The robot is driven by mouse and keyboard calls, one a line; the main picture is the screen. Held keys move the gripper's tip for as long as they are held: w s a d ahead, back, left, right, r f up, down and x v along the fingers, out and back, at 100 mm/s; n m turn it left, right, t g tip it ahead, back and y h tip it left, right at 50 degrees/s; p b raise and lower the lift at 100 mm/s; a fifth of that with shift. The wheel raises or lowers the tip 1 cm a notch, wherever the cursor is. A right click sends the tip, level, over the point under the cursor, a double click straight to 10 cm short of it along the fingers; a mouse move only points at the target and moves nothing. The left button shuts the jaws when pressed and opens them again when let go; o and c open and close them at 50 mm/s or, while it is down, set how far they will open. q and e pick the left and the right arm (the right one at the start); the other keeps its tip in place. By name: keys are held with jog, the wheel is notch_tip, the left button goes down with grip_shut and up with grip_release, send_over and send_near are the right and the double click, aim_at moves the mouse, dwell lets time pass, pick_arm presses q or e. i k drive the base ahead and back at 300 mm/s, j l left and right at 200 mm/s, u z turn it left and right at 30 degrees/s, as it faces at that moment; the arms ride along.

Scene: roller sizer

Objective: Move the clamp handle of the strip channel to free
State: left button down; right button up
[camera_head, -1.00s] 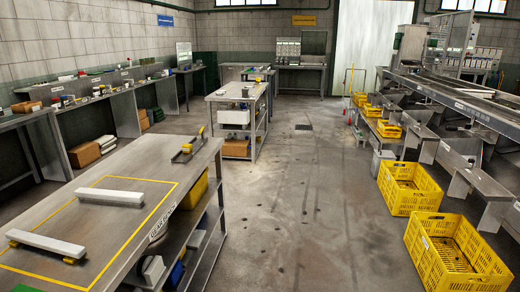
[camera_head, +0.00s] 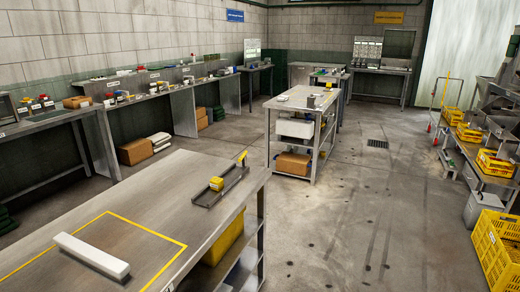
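A dark metal channel (camera_head: 205,200), which looks like the strip channel, lies on the near steel bench, close to its right end. A small yellow piece (camera_head: 243,157) stands up at its far end; it may be the clamp handle, but it is too small to tell its position. A yellow block with a pale part (camera_head: 216,183) sits midway along the channel. Neither of my grippers is in view.
The near steel bench (camera_head: 165,180) has a yellow outlined area with a white bar (camera_head: 92,256) in it. A second bench (camera_head: 300,98) stands beyond. Yellow crates (camera_head: 498,250) line the right side. The floor between (camera_head: 345,210) is open.

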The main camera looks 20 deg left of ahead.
aim_at(243, 161)
jog(key=i+u, duration=0.1)
jog(key=i, duration=0.7)
jog(key=i+l+u, duration=0.1)
jog(key=i, duration=0.75)
jog(key=l, duration=0.1)
